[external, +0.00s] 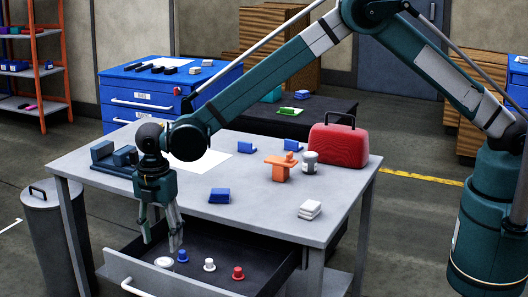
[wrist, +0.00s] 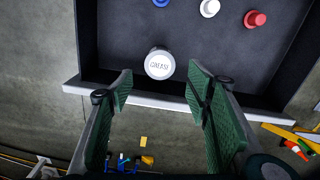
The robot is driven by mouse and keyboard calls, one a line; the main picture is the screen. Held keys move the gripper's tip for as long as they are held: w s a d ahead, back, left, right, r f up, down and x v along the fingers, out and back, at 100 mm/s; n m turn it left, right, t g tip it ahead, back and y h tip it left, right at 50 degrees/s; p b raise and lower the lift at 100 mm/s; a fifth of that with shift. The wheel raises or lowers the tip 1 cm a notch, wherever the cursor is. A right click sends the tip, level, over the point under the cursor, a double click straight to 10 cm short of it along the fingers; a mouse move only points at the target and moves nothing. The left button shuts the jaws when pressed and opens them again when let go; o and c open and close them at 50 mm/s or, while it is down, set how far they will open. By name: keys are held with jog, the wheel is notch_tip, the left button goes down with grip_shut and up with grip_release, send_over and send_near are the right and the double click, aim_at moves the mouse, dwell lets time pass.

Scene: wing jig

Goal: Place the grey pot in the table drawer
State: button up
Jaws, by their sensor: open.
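A grey pot with a pale lid marked GREASE (wrist: 159,64) stands upright inside the open table drawer, close to its front wall. In the external view the pot (external: 164,263) shows low between the fingers, partly hidden by the drawer front. The drawer (external: 125,271) is pulled out under the grey table. My gripper (external: 160,246) points down over the drawer's front part. Its fingers (wrist: 160,95) are apart with nothing between them; the pot is just beyond the tips in the wrist view. Another grey pot (external: 310,163) stands on the table beside the orange clamp.
Blue, white and red small pieces (external: 209,265) stand in the drawer. A grey bin (external: 50,235) stands at left. The drawer floor has free room.

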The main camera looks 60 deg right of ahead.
jog(key=shift+r, duration=0.55)
dwell(0.5)
